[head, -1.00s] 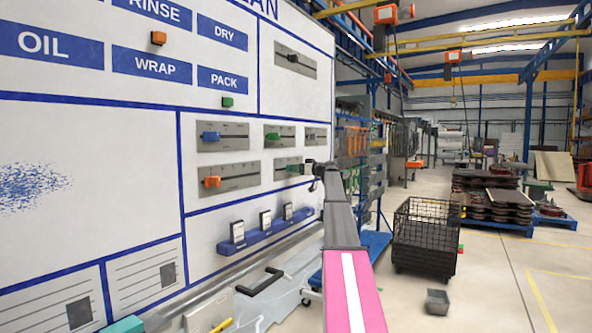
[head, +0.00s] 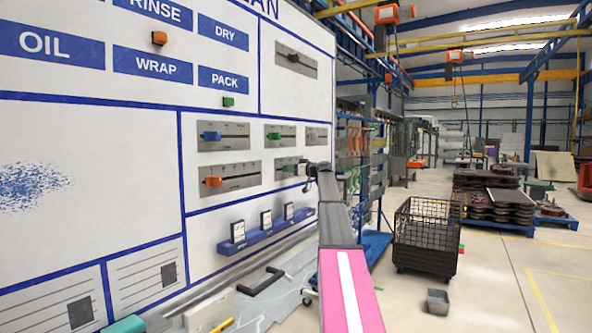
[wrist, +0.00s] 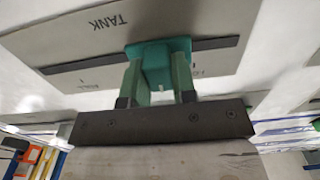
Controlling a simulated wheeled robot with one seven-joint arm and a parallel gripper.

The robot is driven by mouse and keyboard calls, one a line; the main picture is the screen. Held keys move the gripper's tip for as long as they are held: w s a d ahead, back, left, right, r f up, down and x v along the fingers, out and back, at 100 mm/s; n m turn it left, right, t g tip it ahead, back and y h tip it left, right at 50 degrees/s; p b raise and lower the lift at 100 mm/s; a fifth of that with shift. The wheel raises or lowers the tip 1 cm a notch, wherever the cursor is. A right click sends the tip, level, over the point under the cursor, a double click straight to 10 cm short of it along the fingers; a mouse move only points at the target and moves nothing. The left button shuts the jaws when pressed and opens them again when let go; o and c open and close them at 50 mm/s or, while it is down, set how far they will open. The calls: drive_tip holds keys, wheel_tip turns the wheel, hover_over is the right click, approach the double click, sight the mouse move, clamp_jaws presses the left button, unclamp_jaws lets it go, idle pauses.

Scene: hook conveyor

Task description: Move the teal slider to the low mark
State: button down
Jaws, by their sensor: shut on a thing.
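The teal slider (wrist: 160,64) sits on a grey plate (wrist: 205,22) labelled TANK, on its dark slot (wrist: 85,62). In the wrist view my gripper (wrist: 160,86) is shut on the slider, with one finger on each side of it. A small label shows below the slot on the left and another just right of the slider, partly covered by a finger; I cannot read them surely. In the head view the slider (head: 289,168) shows only in part beside my gripper (head: 303,166), on the lower right plate of the board.
A plate with an orange slider (head: 213,181) lies left of the held one. Plates with a blue slider (head: 211,136) and a green slider (head: 273,135) are above. A blue shelf (head: 252,240) with gauges juts out below. A black mesh cart (head: 428,235) stands right on the floor.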

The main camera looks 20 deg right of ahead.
drive_tip(key=s+a, duration=0.2)
drive_tip(key=a, duration=0.1)
drive_tip(key=shift+s+a, duration=0.1)
drive_tip(key=shift+s, duration=0.2)
drive_tip(key=c, duration=0.9)
unclamp_jaws()
drive_tip(key=v, duration=1)
drive_tip(key=shift+s+d, duration=0.25)
drive_tip(key=shift+s, duration=0.1)
